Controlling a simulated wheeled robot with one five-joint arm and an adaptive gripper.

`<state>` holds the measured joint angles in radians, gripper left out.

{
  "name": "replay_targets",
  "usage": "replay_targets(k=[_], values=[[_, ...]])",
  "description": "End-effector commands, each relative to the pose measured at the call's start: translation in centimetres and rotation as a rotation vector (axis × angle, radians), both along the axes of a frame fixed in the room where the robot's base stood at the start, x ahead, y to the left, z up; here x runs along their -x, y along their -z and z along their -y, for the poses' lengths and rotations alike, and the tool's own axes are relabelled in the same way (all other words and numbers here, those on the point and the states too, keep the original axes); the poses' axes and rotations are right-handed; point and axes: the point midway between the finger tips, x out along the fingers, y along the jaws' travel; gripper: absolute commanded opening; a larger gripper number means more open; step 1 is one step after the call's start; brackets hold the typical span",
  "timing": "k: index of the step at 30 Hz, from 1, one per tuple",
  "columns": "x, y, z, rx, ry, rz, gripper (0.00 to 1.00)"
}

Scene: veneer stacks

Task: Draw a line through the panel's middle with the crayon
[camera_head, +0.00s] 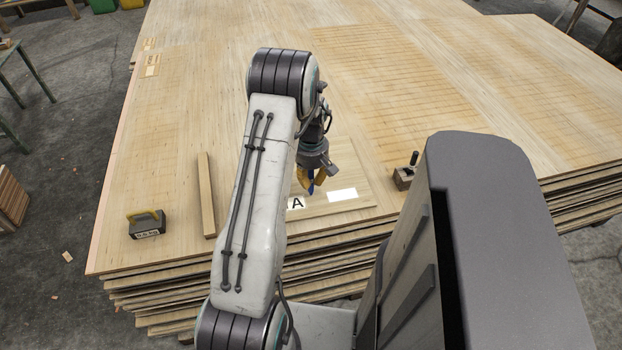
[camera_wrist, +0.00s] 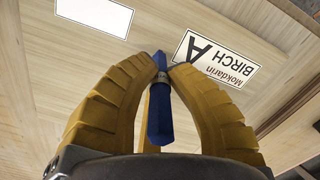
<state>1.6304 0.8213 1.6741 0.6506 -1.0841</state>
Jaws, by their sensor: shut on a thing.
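The panel (camera_head: 352,160) is a pale wooden board lying on the veneer stack, partly hidden by my arm. It carries a blank white label (camera_head: 342,195) and a label with a large A (camera_head: 296,203). In the wrist view the panel (camera_wrist: 70,65) fills much of the picture, and the A label (camera_wrist: 214,60) reads "BIRCH". My gripper (camera_head: 308,182) is over the panel near these labels. Its yellow fingers (camera_wrist: 158,72) are shut on the blue crayon (camera_wrist: 160,118), which also shows below them in the head view (camera_head: 311,188). Whether the crayon tip touches the panel, I cannot tell.
A wooden strip (camera_head: 206,195) lies left of my arm. A small wooden tool with a dark knob (camera_head: 404,177) sits right of the panel. The stack's top (camera_head: 200,90) is open further back.

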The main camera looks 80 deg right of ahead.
Motion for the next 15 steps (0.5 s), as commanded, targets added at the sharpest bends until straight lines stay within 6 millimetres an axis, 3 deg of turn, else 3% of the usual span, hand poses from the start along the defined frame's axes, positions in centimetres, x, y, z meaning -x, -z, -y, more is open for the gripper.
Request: replay_targets(k=[15], values=[[0.0,0.51,0.0,0.0,0.0,0.0,0.0]])
